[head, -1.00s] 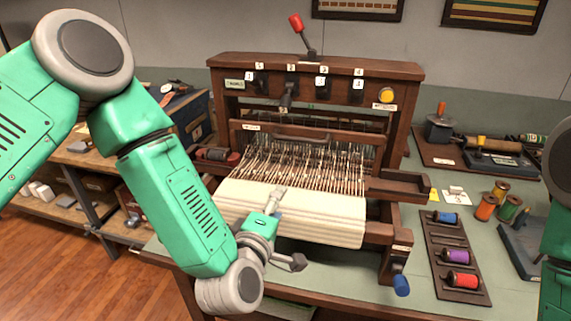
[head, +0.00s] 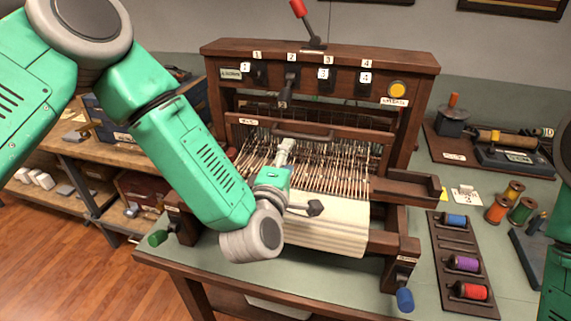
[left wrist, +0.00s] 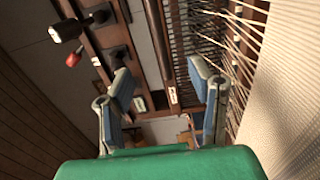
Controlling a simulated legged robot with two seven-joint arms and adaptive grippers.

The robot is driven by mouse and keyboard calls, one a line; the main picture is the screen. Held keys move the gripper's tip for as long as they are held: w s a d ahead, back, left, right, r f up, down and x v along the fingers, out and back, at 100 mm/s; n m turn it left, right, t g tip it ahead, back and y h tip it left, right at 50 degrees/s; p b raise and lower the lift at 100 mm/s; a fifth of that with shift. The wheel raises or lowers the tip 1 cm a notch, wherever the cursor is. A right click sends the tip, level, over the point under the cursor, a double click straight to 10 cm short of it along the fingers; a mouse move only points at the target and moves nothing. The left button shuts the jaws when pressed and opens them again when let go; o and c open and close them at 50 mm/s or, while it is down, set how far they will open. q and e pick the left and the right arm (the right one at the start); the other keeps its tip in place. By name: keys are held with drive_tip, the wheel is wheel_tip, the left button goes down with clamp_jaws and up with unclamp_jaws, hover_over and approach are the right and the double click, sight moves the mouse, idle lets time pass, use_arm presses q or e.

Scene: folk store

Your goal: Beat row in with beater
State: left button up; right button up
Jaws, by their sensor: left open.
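The loom (head: 425,62) is a dark wooden frame on the table. Its beater (head: 350,137) is a wooden crossbar with a dark handle (head: 303,131) on its front. Pale warp threads (head: 335,170) run from it to the cream cloth (head: 335,225). My left gripper (head: 286,150) is above the threads, just in front of the beater handle. In the left wrist view my left gripper (left wrist: 163,88) has its two blue-grey fingers apart with nothing between them. I cannot tell whether it touches the handle. My right gripper is out of view.
Numbered levers (head: 291,80) and a yellow button (head: 398,90) sit on the upper beam, below a red-knobbed lever (head: 298,8). A side tray (head: 408,188) juts out at right. A spool rack (head: 455,262) and loose spools (head: 497,211) stand farther right.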

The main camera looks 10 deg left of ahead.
use_arm(q)
drive_tip(key=w+b, duration=0.1)
drive_tip(key=w, duration=0.6)
drive_tip(key=shift+w+d+f+b, duration=0.1)
drive_tip(key=shift+w+d+b, duration=0.05)
drive_tip(key=shift+b, duration=0.15)
clamp_jaws()
approach(297, 138)
drive_tip(key=shift+s, duration=3.85)
